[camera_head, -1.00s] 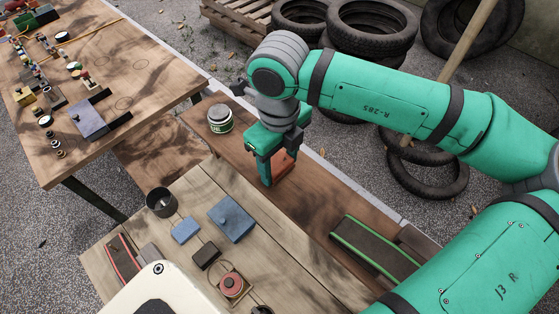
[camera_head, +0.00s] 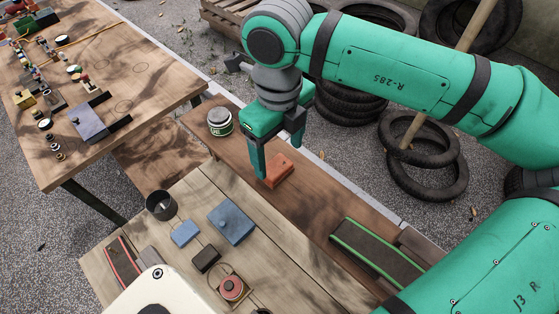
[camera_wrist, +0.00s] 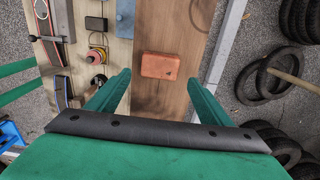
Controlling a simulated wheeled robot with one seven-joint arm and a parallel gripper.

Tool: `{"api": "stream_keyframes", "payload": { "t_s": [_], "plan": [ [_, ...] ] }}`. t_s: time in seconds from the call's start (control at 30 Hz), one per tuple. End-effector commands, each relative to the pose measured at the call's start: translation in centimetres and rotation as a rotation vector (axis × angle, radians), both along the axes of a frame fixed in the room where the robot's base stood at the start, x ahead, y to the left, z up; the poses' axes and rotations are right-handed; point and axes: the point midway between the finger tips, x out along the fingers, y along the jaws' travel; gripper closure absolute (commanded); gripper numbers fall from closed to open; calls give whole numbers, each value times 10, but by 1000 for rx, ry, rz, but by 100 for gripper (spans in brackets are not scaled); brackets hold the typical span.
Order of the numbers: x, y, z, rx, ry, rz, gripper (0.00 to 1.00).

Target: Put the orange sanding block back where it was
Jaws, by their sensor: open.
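The orange sanding block (camera_head: 279,170) lies on the brown wooden board behind the lighter plank top in the head view. In the wrist view the orange block (camera_wrist: 159,66) lies flat on the brown surface, beyond my fingertips and between their lines. My gripper (camera_head: 278,160) is open and empty above the block in the head view. In the wrist view its two green fingers (camera_wrist: 160,82) are spread wide, with a clear gap between them and the block.
A green-labelled tin (camera_head: 219,121) stands on the brown board to the left. A green-edged sanding belt (camera_head: 375,250) lies to the right. Blue blocks (camera_head: 232,222), a dark cup (camera_head: 160,205) and a red round item (camera_head: 231,287) sit on the plank top.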

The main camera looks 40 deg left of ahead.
Motion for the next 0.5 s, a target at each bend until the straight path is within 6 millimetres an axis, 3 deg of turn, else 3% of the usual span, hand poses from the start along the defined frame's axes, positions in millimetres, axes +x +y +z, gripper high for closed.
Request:
{"api": "stream_keyframes", "payload": {
  "t_s": [0.2,0.5],
  "plan": [
    [1,0,41,1,-3,-2,27],
    [0,0,63,0,1,-2,27]
  ]
}}
